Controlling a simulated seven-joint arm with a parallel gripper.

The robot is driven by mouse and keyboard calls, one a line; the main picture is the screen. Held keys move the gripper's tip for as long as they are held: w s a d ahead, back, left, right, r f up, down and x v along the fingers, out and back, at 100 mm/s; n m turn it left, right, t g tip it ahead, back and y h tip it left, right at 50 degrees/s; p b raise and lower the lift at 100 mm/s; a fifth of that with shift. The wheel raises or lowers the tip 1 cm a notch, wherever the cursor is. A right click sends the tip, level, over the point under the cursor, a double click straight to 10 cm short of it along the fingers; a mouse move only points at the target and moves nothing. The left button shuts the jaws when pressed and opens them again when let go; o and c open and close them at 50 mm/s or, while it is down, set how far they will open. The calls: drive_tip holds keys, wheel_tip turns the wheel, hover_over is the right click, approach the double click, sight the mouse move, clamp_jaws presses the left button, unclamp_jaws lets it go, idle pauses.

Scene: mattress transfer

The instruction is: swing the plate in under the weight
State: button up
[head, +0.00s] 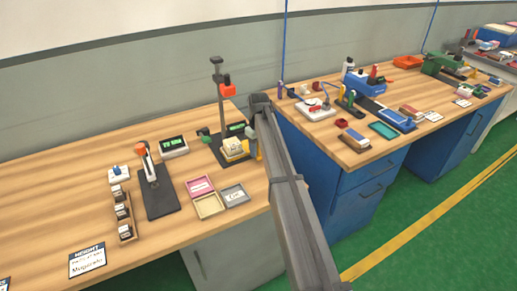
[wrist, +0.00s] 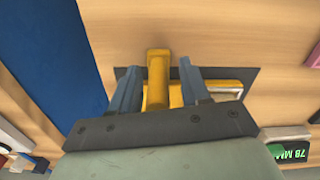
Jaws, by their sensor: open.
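A stand with a dark upright post (head: 218,100) rises from a dark base at the right end of the near bench, with a red-orange weight (head: 227,87) high on it. Low on the stand is a yellow plate (head: 236,157) with a pale block on top, left of my gripper. In the wrist view a yellow handle (wrist: 157,80) stands between the fingertips of my gripper (wrist: 158,88). The fingers are apart, one on each side, with small gaps. In the head view my arm partly hides my gripper and the handle.
A lever device (head: 155,185) and a display box (head: 173,146) stand to the left. Pink, tan and grey trays (head: 236,196) lie in front of the stand. A second bench with blue drawers (head: 345,165) is to the right.

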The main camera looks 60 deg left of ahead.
drive_tip(key=shift+r, duration=0.1)
wheel_tip(320, 180, up, 14)
drive_tip(key=shift+f, duration=0.2)
idle(0.4)
idle(0.4)
